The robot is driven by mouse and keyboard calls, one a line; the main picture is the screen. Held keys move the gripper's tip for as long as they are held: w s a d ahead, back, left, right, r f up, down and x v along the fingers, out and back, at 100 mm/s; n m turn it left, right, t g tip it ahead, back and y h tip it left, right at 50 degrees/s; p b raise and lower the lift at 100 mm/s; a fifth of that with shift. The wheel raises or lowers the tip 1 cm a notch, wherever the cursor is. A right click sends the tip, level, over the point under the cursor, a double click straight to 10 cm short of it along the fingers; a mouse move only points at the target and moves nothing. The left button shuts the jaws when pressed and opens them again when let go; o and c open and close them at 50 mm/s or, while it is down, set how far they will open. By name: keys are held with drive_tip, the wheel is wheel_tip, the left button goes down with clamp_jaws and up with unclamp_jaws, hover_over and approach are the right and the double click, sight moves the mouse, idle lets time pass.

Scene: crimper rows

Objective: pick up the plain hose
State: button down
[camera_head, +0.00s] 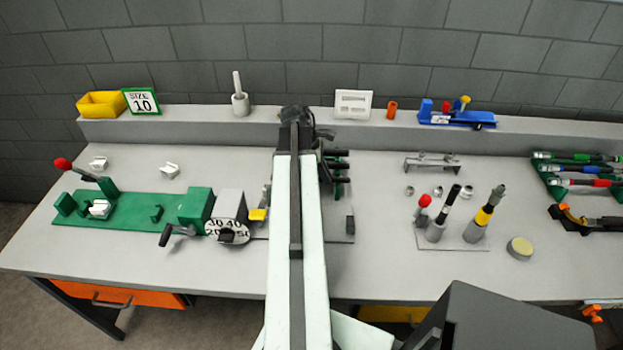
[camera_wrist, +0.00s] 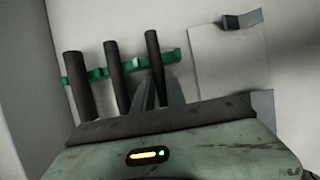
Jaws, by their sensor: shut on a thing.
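Three plain black hoses lie in a green rack, partly behind my arm in the head view. In the wrist view they are a thick left hose (camera_wrist: 80,85), a middle hose (camera_wrist: 116,75) and a thinner right hose (camera_wrist: 153,52). All three cross the green rack (camera_wrist: 99,74). My gripper (camera_wrist: 158,92) is shut on the right hose, with one finger on each side of it. The hose's near end is hidden behind my gripper body. In the head view my arm hides the gripper.
A green crimping fixture (camera_head: 130,219) with a dial stands left of my arm. To the right are a plate with upright tools (camera_head: 460,236), a round tan pad (camera_head: 520,248) and coloured-band hoses (camera_head: 585,182). A raised ledge (camera_head: 210,128) runs along the back.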

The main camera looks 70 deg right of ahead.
wheel_tip(320, 180, up, 10)
drive_tip(key=p, duration=1)
drive_tip(key=shift+w, duration=0.15)
